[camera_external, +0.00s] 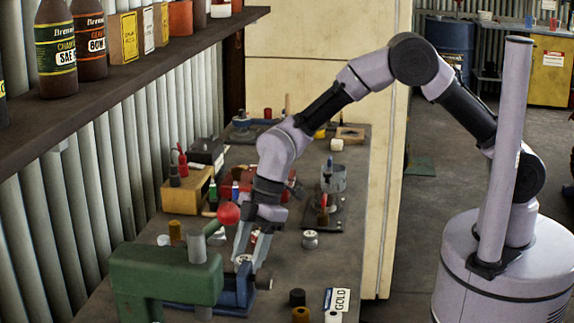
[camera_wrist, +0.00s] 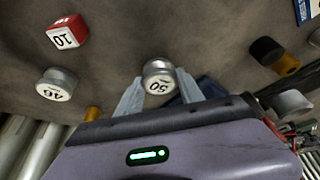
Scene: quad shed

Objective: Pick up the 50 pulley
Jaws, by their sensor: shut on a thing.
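The 50 pulley (camera_wrist: 158,75) is a silver-grey disc with a pale face marked "50". In the wrist view it sits between the two fingertips of my gripper (camera_wrist: 160,88), which are shut on its sides. In the external view my gripper (camera_external: 250,258) points down by the green press, and the pulley (camera_external: 243,260) shows small and partly hidden between the fingers. I cannot tell whether it touches the bench. A similar pulley (camera_wrist: 56,84) with another number lies apart to the left in the wrist view.
The green press (camera_external: 165,275) with its red-ball lever (camera_external: 228,213) and a blue tool (camera_external: 238,295) stand close to my gripper. Another pulley (camera_external: 310,239) and a GOLD box (camera_external: 338,299) lie to the right. A red-and-white block (camera_wrist: 67,37) marked "10" is nearby. A bottle shelf (camera_external: 120,70) overhangs at left.

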